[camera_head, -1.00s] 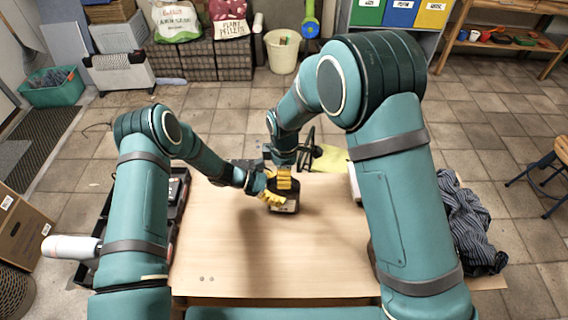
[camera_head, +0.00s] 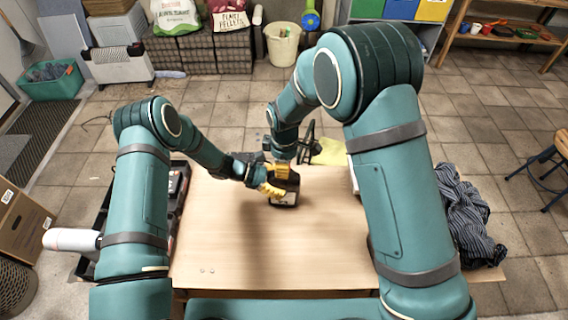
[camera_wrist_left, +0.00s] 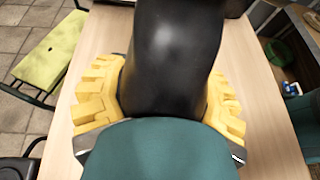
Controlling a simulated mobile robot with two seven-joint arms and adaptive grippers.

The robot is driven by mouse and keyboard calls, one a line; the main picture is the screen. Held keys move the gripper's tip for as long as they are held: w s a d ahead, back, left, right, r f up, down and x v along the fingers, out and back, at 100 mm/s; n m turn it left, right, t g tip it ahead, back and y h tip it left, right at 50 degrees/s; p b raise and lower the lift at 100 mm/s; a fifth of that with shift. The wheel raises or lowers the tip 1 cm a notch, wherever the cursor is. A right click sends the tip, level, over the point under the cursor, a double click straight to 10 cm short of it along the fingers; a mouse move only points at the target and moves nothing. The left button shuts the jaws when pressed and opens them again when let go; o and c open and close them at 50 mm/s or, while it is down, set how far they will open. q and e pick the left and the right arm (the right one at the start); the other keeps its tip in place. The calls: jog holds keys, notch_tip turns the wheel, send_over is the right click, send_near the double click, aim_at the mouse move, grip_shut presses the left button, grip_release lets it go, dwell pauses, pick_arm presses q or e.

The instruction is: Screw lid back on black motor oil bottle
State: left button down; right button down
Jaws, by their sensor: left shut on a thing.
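The black motor oil bottle (camera_head: 287,188) is near the far part of the wooden table, with a pale label low on its side. My left gripper (camera_head: 270,190) is shut on it from the left with yellow fingers. In the left wrist view the dark bottle (camera_wrist_left: 175,50) fills the space between those yellow fingers. My right gripper (camera_head: 281,169) is at the top of the bottle, reaching down from behind it. Its yellow fingers are small and partly hidden, so I cannot tell whether they are shut. The lid cannot be made out.
The wooden table (camera_head: 240,265) is mostly bare in front of the bottle. A dark tray (camera_head: 178,195) with items stands along its left edge. A striped cloth (camera_head: 463,215) lies to the right.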

jog(key=m, duration=1.2)
jog(key=shift+a, duration=0.1)
jog(key=m, duration=0.5)
jog(key=shift+f, duration=0.1)
jog(key=c, duration=0.7)
grip_release()
jog(key=shift+r, duration=2.35)
